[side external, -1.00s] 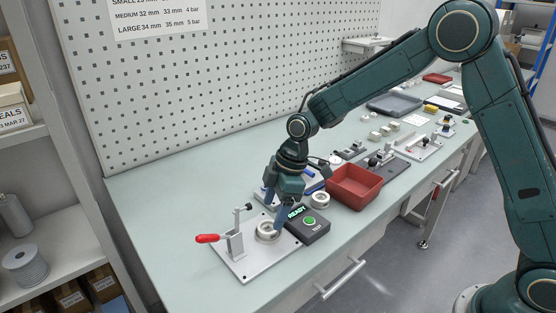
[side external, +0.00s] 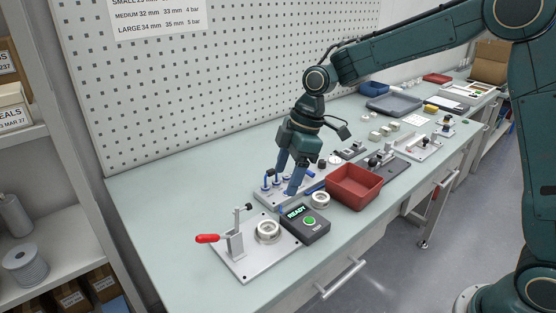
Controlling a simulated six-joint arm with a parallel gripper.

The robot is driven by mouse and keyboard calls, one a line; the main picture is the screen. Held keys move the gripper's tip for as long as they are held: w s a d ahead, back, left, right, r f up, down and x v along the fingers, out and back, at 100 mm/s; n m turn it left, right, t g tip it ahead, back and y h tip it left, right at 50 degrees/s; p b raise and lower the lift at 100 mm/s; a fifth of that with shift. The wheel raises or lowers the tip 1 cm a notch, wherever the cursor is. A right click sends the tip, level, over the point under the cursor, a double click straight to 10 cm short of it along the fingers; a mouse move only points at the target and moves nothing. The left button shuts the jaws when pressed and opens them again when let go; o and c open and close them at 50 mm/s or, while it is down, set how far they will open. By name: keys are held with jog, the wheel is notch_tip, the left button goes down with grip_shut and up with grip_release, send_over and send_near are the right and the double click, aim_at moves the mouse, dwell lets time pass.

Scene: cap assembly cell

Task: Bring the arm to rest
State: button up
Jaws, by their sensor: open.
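My gripper (side external: 286,182) hangs above the left part of the bench, its two blue fingers spread apart with nothing between them. It is in front of a grey block with several blue-topped pins (side external: 267,193), and partly hides it. A pale ring-shaped part (side external: 268,230) sits on the metal plate of the clamp fixture (side external: 240,262), which has a red-handled lever (side external: 208,239). The fingers are up and behind that ring, apart from it.
A black box reading READY with a green button (side external: 309,222) stands right of the fixture. Another ring (side external: 320,200) lies near a red bin (side external: 354,187). More fixtures and trays (side external: 394,104) fill the bench's far end. The front left bench top is clear.

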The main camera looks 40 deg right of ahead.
jog(key=s+d+r+m+t+h, duration=0.1)
jog(key=s+d+r+m, duration=0.25)
jog(key=s, duration=0.35)
jog(key=s+d+r+m+t, duration=0.1)
jog(key=s+d+r+m, duration=0.1)
jog(key=s+r+m, duration=0.3)
jog(key=s+d+r+m+t+h, duration=0.1)
jog(key=s+d+r, duration=0.15)
jog(key=s, duration=0.55)
jog(key=s+d+f+m+t+h, duration=0.1)
jog(key=s+d+m, duration=0.1)
jog(key=s, duration=0.6)
jog(key=shift+d+f+m, duration=0.15)
jog(key=shift+f+m, duration=0.05)
jog(key=shift+m, duration=0.65)
